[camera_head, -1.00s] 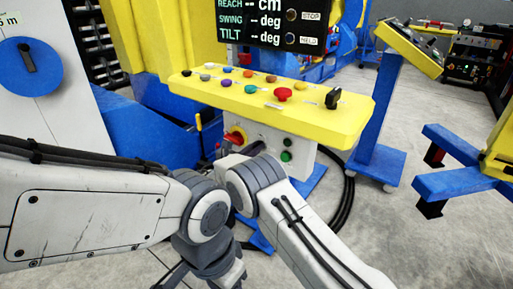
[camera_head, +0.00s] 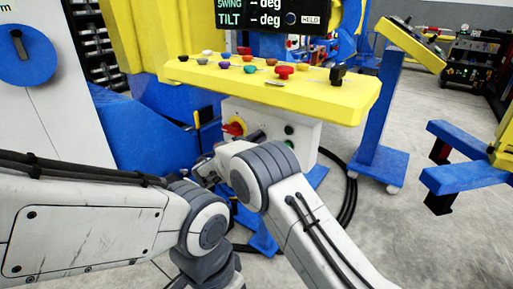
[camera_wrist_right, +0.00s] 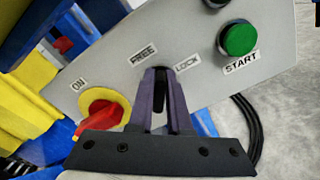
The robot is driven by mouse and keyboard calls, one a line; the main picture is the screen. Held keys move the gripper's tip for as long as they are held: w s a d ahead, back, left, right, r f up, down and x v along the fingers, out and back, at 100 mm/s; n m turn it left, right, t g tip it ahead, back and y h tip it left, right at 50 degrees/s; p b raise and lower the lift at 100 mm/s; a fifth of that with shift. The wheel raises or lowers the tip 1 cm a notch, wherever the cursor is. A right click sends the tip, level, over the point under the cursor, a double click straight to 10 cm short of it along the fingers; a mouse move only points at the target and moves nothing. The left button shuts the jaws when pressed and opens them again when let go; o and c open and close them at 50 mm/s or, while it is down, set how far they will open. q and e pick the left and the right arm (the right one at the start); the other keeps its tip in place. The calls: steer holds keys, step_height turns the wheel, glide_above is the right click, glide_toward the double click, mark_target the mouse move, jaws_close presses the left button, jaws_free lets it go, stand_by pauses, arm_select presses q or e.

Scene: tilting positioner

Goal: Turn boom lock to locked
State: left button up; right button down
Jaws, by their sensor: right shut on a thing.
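The boom lock is a small dark switch (camera_wrist_right: 160,92) on the grey front panel, between the FREE and LOCK labels in the right wrist view. My right gripper (camera_wrist_right: 160,78) is shut on it, with a purple-grey finger on either side. The switch's tip lies between the two labels, and the fingers hide much of it, so I cannot tell its exact setting.
A red rotary handle on a yellow disc (camera_wrist_right: 103,108), marked ON, is close left of my gripper. A green START button (camera_wrist_right: 239,40) is to the right. The yellow console (camera_head: 305,94) with several buttons overhangs the panel (camera_head: 270,122).

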steer(key=m+b, duration=0.3)
steer(key=b, duration=0.1)
steer(key=m+b, duration=0.3)
steer(key=b, duration=0.1)
steer(key=f+m+b, duration=0.1)
steer(key=m+b, duration=0.1)
steer(key=b, duration=0.3)
steer(key=shift+s+d+f+m, duration=0.1)
steer(key=shift+s+d+m, duration=0.1)
steer(key=shift+m, duration=0.2)
steer(key=shift+m+b, duration=1)
steer(key=shift+b, duration=0.3)
steer(key=c, duration=0.9)
jaws_free()
steer(key=shift+o, duration=0.2)
steer(key=shift+r, duration=0.2)
steer(key=p+v, duration=0.2)
steer(key=v, duration=0.8)
steer(key=shift+s, duration=0.15)
